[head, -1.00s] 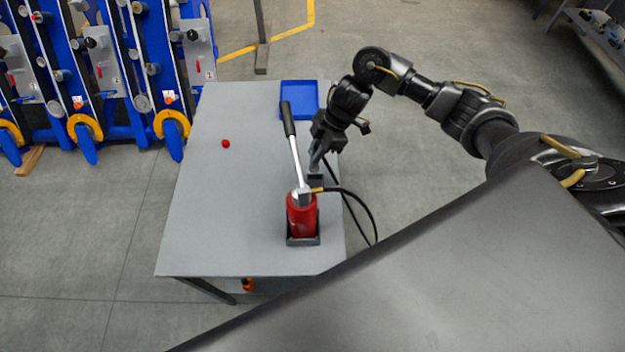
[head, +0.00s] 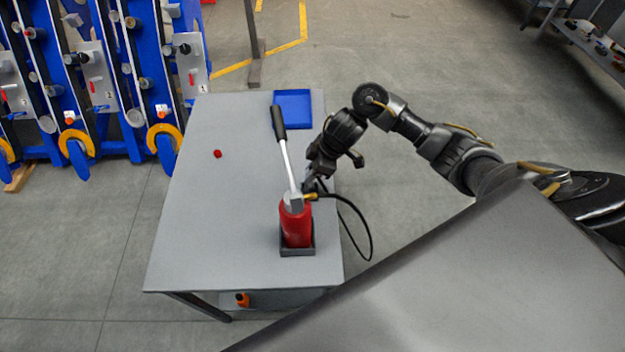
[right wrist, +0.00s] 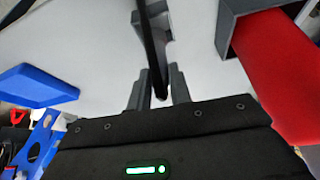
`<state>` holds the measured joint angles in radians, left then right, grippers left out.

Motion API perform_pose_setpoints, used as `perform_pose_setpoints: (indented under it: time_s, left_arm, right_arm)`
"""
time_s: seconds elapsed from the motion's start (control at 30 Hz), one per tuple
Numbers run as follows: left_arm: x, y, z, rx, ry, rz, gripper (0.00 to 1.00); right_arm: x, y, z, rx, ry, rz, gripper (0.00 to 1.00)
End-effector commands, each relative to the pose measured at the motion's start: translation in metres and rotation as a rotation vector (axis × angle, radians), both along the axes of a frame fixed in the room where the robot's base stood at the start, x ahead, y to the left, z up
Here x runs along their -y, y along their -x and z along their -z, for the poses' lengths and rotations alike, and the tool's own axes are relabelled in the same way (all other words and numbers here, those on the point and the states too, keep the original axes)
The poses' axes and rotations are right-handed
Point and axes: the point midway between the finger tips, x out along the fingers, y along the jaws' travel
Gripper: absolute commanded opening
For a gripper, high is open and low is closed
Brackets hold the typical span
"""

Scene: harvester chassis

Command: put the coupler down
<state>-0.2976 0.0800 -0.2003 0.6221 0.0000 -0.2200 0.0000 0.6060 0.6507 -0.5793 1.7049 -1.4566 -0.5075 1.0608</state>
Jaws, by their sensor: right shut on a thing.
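My right gripper (head: 313,184) is low at the right edge of the grey table, just behind the red hand pump (head: 296,226). In the right wrist view its fingers (right wrist: 160,98) are shut on the dark end of the black hose, which I take for the coupler (right wrist: 159,84). The hose (head: 369,232) leaves the pump's brass fitting, loops past the table's right edge and comes back to the gripper. A grey holder (right wrist: 158,22) stands beyond the fingertips. In the head view the gripper hides the coupler. My left gripper is out of view.
A blue tray (head: 292,109) lies at the table's far right corner. A small red piece (head: 217,154) lies on the left of the table (head: 215,220). The pump's lever (head: 285,150) rises behind it. Blue racks (head: 140,90) stand at the left.

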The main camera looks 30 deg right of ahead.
Motion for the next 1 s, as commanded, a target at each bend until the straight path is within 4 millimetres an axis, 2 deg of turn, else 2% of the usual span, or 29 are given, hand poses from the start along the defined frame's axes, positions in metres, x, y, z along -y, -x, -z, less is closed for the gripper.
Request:
perform_pose_setpoints:
  time_s: [0.07, 0.33, 0.77, 0.8, 0.93, 1.0]
  left_arm:
    - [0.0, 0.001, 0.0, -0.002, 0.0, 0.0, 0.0]
    - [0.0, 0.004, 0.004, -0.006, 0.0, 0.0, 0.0]
    - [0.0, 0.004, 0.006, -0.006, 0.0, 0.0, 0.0]
    - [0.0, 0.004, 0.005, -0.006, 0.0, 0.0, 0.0]
    - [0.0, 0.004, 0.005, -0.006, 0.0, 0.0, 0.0]
    - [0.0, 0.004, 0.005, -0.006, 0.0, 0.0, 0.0]
  right_arm:
    - [0.0, 0.0, 0.001, 0.001, -0.001, 0.0, 0.0]
    - [-0.001, 0.0, 0.034, -0.003, -0.002, 0.001, 0.0]
    - [0.0, 0.0, 0.041, -0.001, 0.0, 0.0, 0.0]
    - [0.0, 0.0, 0.04, -0.001, 0.0, 0.0, 0.26]
    - [0.0, 0.0, 0.04, -0.001, 0.0, 0.0, 0.42]
    - [0.0, 0.0, 0.04, -0.001, 0.0, 0.0, 0.42]
